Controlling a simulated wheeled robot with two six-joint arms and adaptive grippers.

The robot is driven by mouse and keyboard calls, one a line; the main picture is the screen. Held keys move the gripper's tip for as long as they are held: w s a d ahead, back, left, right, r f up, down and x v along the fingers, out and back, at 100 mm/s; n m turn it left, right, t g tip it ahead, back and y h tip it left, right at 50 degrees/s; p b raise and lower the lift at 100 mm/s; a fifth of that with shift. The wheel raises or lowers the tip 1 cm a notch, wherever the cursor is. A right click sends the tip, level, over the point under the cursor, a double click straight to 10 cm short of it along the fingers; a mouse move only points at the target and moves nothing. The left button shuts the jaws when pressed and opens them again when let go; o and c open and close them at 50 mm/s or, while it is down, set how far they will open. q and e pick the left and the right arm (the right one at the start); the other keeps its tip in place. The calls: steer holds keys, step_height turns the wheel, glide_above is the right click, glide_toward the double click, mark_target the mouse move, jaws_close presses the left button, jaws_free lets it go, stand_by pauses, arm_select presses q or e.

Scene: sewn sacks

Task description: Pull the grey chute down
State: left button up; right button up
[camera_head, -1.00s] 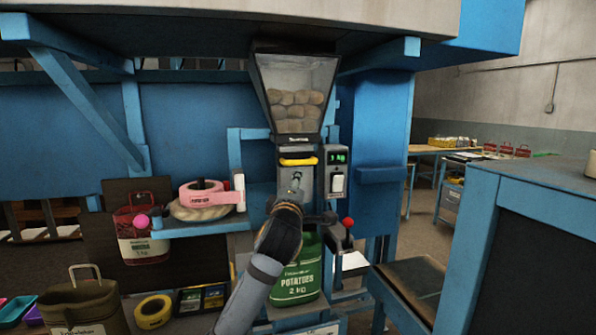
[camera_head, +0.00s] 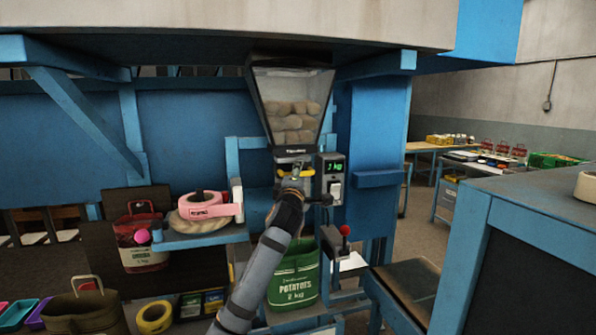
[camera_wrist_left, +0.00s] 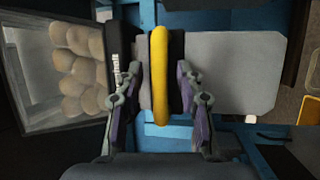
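The grey chute (camera_wrist_left: 232,72) sits below the clear hopper of potatoes (camera_head: 291,105), with a yellow handle (camera_wrist_left: 159,60) across its top. In the left wrist view my gripper's fingers (camera_wrist_left: 157,75) are apart, one on each side of the yellow handle, with gaps visible. A green potato sack (camera_head: 296,281) stands open below the chute. My right gripper is out of view.
A small control box (camera_head: 329,178) with a lit display is just right of the chute. A red-knobbed lever (camera_head: 345,231) stands to the lower right. A blue shelf (camera_head: 208,237) with a pink tape roll (camera_head: 205,208) is at the left.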

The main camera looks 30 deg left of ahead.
arm_select(q)
steer(key=shift+c, duration=1)
jaws_close()
steer(key=shift+f, duration=0.1)
